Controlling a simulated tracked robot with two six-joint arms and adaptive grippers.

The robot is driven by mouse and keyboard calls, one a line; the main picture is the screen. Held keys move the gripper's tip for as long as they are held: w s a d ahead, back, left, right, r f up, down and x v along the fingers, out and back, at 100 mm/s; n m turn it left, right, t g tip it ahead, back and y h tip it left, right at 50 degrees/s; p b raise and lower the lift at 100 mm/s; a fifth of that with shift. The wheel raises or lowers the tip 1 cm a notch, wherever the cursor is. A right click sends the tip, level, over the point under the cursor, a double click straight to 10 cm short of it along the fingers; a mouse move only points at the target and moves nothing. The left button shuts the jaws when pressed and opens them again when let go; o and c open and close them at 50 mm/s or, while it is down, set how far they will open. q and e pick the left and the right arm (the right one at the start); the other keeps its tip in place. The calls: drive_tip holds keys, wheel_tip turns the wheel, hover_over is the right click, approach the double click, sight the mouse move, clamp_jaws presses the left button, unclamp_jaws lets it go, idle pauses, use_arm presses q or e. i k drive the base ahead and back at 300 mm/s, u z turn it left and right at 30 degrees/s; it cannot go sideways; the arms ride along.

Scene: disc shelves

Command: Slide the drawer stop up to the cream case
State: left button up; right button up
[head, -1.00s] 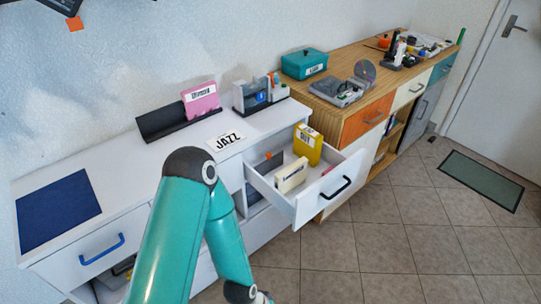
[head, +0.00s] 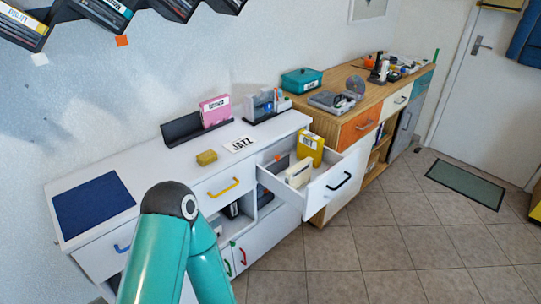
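The cream case (head: 298,173) stands upright in the open white drawer (head: 318,197), towards its front left. A yellow case (head: 310,147) stands behind it. A dark grey upright plate (head: 273,167) with an orange tab (head: 282,156) is at the drawer's left side; it may be the drawer stop, but I cannot tell for sure. A gap shows between this plate and the cream case. A teal arm of mine rises at the bottom of the head view, left of the drawer. Neither of my grippers is in view.
On the white cabinet top are a blue mat (head: 93,204), a yellow block (head: 207,158), a JAZZ card (head: 240,145) and a dark rack (head: 184,131) with a pink case (head: 215,110). A wooden sideboard (head: 345,118) stands behind.

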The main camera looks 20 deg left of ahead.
sight(280, 165)
drive_tip(key=u, duration=0.35)
drive_tip(key=i, duration=1.1)
drive_tip(key=z, duration=0.4)
